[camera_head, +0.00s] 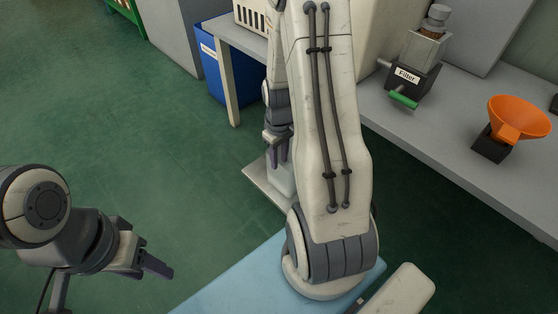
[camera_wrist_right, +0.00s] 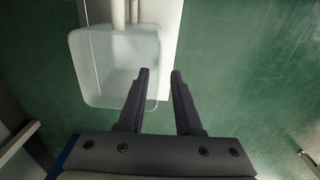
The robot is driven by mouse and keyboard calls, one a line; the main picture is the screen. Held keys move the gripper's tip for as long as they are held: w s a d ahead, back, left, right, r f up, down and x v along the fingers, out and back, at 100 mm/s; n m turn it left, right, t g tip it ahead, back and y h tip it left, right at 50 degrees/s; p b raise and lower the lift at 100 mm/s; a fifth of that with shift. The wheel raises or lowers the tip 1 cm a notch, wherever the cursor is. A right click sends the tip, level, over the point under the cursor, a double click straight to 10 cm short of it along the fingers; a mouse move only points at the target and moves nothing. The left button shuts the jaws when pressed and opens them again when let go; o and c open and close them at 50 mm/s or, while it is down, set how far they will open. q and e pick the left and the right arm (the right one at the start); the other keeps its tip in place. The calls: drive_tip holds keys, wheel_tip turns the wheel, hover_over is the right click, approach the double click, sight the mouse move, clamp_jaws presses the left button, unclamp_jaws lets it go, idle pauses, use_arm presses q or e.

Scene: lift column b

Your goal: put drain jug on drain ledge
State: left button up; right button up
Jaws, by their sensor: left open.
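The translucent drain jug (camera_wrist_right: 90,80) fills the upper left of the right wrist view, with a pale pipe end above it. In the head view the jug (camera_head: 283,184) is partly hidden behind my right arm. It is at a pale ledge (camera_head: 257,182), which also shows in the right wrist view (camera_wrist_right: 166,30). My right gripper (camera_wrist_right: 160,73) is open, its fingers apart on either side of the jug's right edge in that picture; whether they touch it I cannot tell. My left gripper (camera_head: 158,266) is open and empty at lower left, away from the jug.
A grey bench (camera_head: 450,150) runs along the right, carrying a filter unit (camera_head: 410,76) with a green handle and an orange funnel (camera_head: 519,115). A blue bin (camera_head: 213,70) stands by a bench leg. Green floor (camera_head: 150,150) is clear at left.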

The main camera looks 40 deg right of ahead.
wheel_tip(320, 180, up, 4)
drive_tip(key=shift+f+p, duration=0.15)
drive_tip(key=shift+p, duration=0.65)
drive_tip(key=shift+a, duration=0.1)
drive_tip(key=s+a+r+n, duration=0.1)
drive_tip(key=a+r+n, duration=0.1)
drive_tip(key=a+r, duration=0.5)
drive_tip(key=s+a+r+n, duration=0.1)
drive_tip(key=a+r, duration=0.2)
drive_tip(key=a, duration=0.8)
drive_tip(key=s+a+r+n, duration=0.1)
drive_tip(key=s+a+r, duration=0.1)
drive_tip(key=s+a, duration=0.3)
drive_tip(key=s+a+r+n+y, duration=0.1)
drive_tip(key=s+a+r+n, duration=0.1)
drive_tip(key=s+a, duration=0.3)
drive_tip(key=s+r, duration=0.1)
drive_tip(key=s, duration=0.2)
drive_tip(key=shift+r, duration=0.25)
